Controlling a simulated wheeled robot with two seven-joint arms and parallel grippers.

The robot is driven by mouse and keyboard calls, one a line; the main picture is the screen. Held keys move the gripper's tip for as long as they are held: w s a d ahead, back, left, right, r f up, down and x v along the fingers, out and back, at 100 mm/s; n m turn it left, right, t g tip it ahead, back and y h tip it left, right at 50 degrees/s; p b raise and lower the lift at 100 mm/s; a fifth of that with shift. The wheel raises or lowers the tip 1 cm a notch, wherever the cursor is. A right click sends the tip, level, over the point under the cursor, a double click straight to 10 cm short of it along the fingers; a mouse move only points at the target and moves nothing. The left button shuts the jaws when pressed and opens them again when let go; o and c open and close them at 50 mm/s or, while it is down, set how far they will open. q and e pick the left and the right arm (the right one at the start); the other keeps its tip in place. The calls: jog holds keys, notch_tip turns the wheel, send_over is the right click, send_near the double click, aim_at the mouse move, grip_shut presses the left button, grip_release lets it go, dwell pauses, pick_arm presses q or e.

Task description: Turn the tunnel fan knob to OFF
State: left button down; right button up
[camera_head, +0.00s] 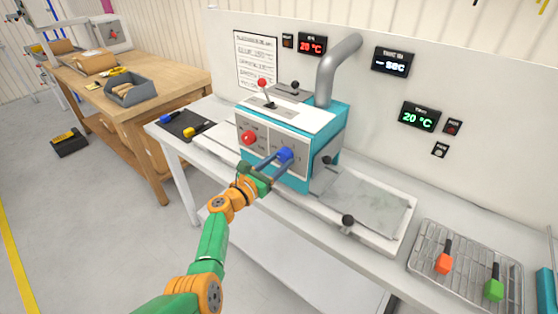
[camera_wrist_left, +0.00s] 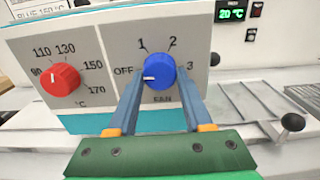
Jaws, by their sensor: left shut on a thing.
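The blue fan knob (camera_head: 285,154) is on the grey front panel of the teal machine (camera_head: 325,133). In the left wrist view the blue knob (camera_wrist_left: 160,68) has OFF at its left, 1 and 2 above, 3 at its right and FAN below. Its white pointer mark faces left, toward OFF. My left gripper (camera_head: 277,160) is shut on the knob, with one finger on each side, as the left wrist view also shows (camera_wrist_left: 160,80). My right gripper is not in view.
A red temperature knob (camera_head: 249,138) sits left of the blue one on the panel (camera_wrist_left: 22,52). A black-knobbed lever (camera_head: 347,221) stands at the bench front.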

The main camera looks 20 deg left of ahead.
pick_arm(q)
jog(key=shift+f, duration=0.15)
jog(key=shift+c, duration=1.6)
grip_release()
jog(key=shift+s+a, duration=0.1)
jog(key=shift+s, duration=0.15)
jog(key=p+v, duration=0.1)
jog(key=v, duration=0.5)
jog(key=shift+s+p, duration=0.35)
jog(key=shift+w, duration=0.1)
